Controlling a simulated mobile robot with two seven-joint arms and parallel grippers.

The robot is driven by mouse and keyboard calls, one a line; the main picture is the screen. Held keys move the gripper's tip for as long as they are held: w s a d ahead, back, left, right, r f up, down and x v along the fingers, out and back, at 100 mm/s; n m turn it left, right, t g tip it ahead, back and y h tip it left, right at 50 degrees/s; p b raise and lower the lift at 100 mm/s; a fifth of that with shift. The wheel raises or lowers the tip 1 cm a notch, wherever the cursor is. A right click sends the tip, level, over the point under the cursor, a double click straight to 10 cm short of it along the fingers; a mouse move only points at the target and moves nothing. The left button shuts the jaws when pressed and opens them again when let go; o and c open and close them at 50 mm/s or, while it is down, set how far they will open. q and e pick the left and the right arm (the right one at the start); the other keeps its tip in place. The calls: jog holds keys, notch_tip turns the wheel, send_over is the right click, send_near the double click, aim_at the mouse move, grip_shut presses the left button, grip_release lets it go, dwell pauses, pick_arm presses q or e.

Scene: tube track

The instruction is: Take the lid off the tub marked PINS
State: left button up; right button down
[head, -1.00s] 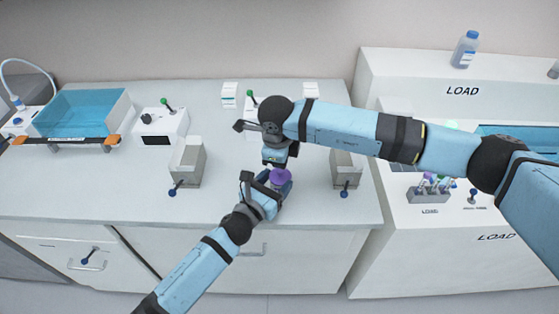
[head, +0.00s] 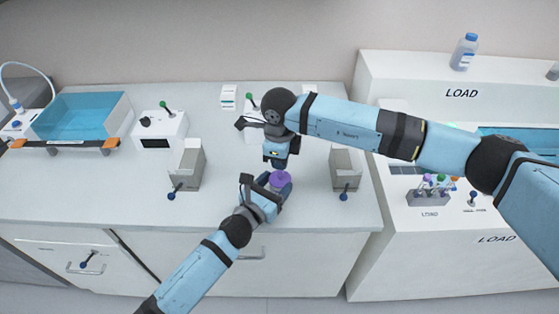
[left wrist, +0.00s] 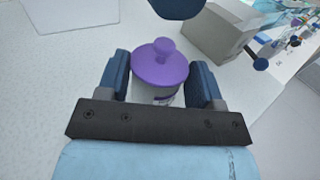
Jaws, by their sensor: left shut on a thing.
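A white tub (left wrist: 155,95) with a purple knobbed lid (left wrist: 160,65) stands between the fingers of my left gripper (left wrist: 160,88), which is shut on the tub's body. The lid sits on top of the tub. Only part of a purple-edged label shows, and I cannot read its mark. In the head view the purple lid (head: 280,179) shows, while the left gripper hides most of the tub. My right gripper (head: 278,162) points down just above and behind the lid, apart from it. I cannot tell whether its fingers are open or shut.
Behind are a switch box (head: 160,132) and a blue-topped bath (head: 83,115). A tube rack (head: 428,196) stands on the right bench. The counter front left of the tub is clear.

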aim_at(279, 173)
jog(key=c, duration=1.4)
grip_release()
notch_tip(279, 173, up, 12)
pick_arm(q)
jog(key=o, duration=1.4)
jog(key=shift+c, duration=0.2)
